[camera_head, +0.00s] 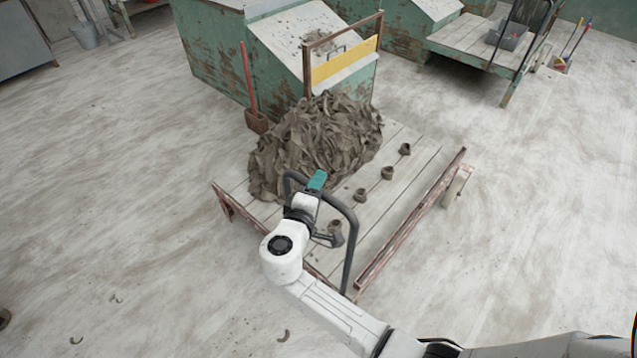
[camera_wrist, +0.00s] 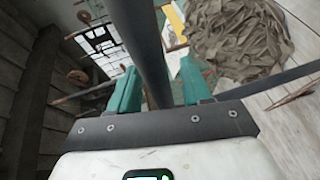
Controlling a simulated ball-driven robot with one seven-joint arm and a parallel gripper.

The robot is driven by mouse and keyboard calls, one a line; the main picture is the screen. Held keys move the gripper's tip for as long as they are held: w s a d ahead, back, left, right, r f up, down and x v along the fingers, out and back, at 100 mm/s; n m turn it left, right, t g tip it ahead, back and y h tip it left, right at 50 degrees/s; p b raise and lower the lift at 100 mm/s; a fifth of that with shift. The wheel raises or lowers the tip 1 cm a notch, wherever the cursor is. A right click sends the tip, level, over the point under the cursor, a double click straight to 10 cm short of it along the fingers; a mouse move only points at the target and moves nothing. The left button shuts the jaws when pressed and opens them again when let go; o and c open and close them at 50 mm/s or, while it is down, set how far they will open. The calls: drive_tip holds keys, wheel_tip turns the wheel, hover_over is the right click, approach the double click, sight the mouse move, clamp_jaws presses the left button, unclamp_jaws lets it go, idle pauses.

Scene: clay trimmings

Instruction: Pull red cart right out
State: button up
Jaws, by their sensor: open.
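The cart has a plank deck (camera_head: 400,190) and rusty reddish side rails (camera_head: 412,220). A big heap of clay trimmings (camera_head: 318,142) lies on it, with several small clay pieces (camera_head: 387,172) beside the heap. Its dark hoop handle (camera_head: 352,232) rises at the near end. My gripper (camera_head: 316,181) is at the upper part of this handle. In the wrist view the handle bar (camera_wrist: 143,40) runs between the two green fingers of my gripper (camera_wrist: 158,70), which are open. Whether either finger touches the bar, I cannot tell.
A rusty green bin (camera_head: 218,55) stands behind the cart, with a red-handled shovel (camera_head: 249,85) near the heap. Another plank cart (camera_head: 465,45) with a grey tub (camera_head: 508,37) stands at the back right.

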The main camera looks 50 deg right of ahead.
drive_tip(key=shift+w+d+f, duration=0.15)
drive_tip(key=shift+w+d, duration=0.1)
drive_tip(key=shift+d, duration=0.3)
drive_tip(key=shift+c, duration=0.5)
clamp_jaws()
